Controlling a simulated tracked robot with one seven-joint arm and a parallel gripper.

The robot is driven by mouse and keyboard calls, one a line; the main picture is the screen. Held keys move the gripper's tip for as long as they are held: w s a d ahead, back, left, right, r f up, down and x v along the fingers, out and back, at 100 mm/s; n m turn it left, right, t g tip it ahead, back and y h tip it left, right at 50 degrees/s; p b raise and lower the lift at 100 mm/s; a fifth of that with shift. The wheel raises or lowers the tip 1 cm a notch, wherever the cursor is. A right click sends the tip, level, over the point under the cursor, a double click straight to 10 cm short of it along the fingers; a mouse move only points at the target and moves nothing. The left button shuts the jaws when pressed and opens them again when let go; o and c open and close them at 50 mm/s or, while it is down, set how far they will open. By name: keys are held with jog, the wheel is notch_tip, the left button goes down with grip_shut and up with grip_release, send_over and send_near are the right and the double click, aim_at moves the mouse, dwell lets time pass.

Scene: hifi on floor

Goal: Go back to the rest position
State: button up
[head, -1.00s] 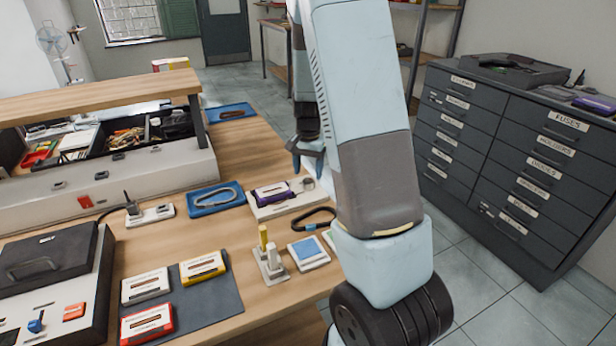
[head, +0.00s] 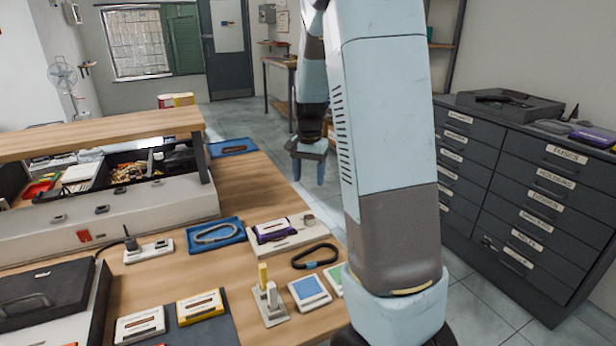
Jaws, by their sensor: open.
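My gripper (head: 309,168) hangs from my raised arm, left of its big pale-blue link. It is open and empty, its fingers pointing down. It appears above and beyond the right edge of the wooden workbench (head: 262,182), apart from everything on it. The far side of the gripper is hidden.
On the bench are a blue tray with a grey loop (head: 215,235), a purple device on a pale base (head: 272,230), a dark loop (head: 315,256), a two-post stand (head: 269,303) and cassettes (head: 200,307). A grey drawer cabinet (head: 520,190) stands right. Floor shows between.

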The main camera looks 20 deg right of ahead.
jog(key=s+a+r+n+t, duration=0.3)
jog(key=s+a+r+n, duration=0.3)
jog(key=s+r, duration=0.65)
jog(key=s+a+r+n+t, duration=0.1)
jog(key=s+a, duration=0.1)
jog(key=s, duration=0.5)
jog(key=s+a+r+n+t, duration=0.1)
jog(key=s+a+r+n, duration=0.1)
jog(key=s, duration=0.5)
jog(key=shift+s+a+t, duration=0.25)
jog(key=shift+a+t, duration=0.05)
jog(key=shift+a, duration=0.2)
jog(key=shift+w, duration=0.1)
